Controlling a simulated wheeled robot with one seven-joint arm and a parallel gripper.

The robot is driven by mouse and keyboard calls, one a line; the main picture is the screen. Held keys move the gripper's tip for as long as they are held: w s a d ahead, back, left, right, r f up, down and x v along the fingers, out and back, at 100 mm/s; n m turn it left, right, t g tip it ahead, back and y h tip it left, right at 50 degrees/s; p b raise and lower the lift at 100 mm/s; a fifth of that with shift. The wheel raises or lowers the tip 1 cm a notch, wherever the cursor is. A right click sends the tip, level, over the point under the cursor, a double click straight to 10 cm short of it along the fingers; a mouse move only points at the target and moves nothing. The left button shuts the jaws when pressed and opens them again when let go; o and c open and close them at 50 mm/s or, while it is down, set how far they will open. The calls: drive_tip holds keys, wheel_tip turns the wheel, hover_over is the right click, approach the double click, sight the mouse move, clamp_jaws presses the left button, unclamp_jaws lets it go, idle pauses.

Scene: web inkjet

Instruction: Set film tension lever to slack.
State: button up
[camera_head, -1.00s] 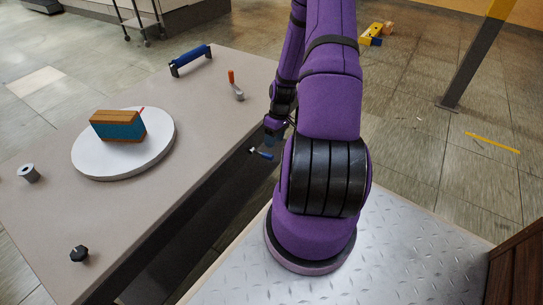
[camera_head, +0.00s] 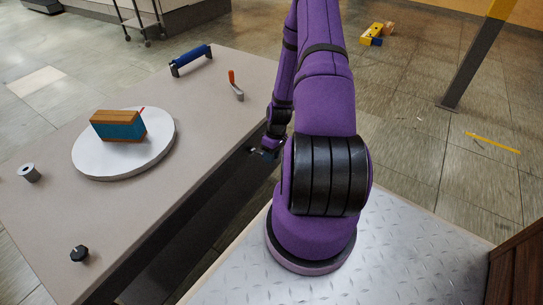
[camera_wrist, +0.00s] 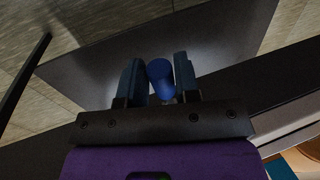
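A small lever with a blue grip (camera_wrist: 161,76) is mounted at the table's edge facing my base; I cannot tell if it is the film tension lever. In the wrist view the grip lies between my gripper's two fingers (camera_wrist: 160,82), one on each side. The fingers are apart and look open; narrow gaps show beside the grip's lower part, and contact is unclear. In the head view my gripper (camera_head: 265,151) is at the table edge and largely covers this lever. Another lever with an orange handle (camera_head: 232,77) stands on the tabletop, apart from my gripper.
The table (camera_head: 190,125) carries a white round disc (camera_head: 85,160) with a teal and brown block (camera_head: 118,126), a blue bar handle (camera_head: 190,58), a grey roller (camera_head: 30,172) and a black knob (camera_head: 79,254).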

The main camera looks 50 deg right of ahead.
clamp_jaws()
drive_tip(key=shift+w+r+m+g, duration=0.1)
drive_tip(key=shift+w+r+g, duration=0.15)
drive_tip(key=shift+r+g, duration=0.4)
drive_tip(key=shift+w+r+m+g, duration=0.1)
drive_tip(key=shift+w+r+g, duration=0.3)
drive_tip(key=shift+g, duration=0.4)
drive_tip(key=shift+w+r+m+g, duration=0.1)
drive_tip(key=shift+w+r+g, duration=0.05)
drive_tip(key=shift+r+g, duration=0.55)
drive_tip(key=shift+o, duration=2.3)
unclamp_jaws()
drive_tip(key=shift+f, duration=0.1)
drive_tip(key=v, duration=1)
drive_tip(key=shift+w+r, duration=0.25)
drive_tip(key=shift+r, duration=0.15)
drive_tip(key=shift+a, duration=0.1)
